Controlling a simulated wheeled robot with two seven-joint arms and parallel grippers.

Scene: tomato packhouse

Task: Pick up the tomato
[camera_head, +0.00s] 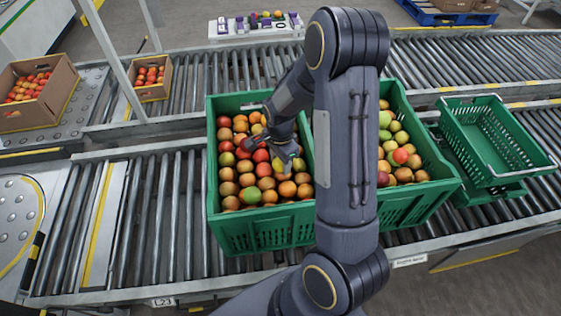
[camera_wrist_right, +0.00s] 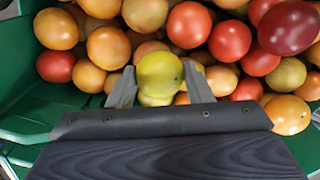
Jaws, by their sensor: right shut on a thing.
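In the right wrist view, my right gripper (camera_wrist_right: 161,88) is shut on a yellow-green tomato (camera_wrist_right: 160,72), with one finger on each side of it. Other tomatoes in red, orange and yellow lie close around it. In the head view, my right gripper (camera_head: 272,158) reaches down into the left part of a green crate (camera_head: 262,235) full of mixed tomatoes. The held tomato is hard to make out there. My right arm hides the middle of the crates. My left gripper is not in view.
A second green crate (camera_head: 420,205) of tomatoes stands right beside the first. An empty green crate (camera_head: 503,165) sits further right. Cardboard boxes (camera_head: 45,100) of tomatoes are at the left. The roller conveyor (camera_head: 160,220) is bare left of the crates.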

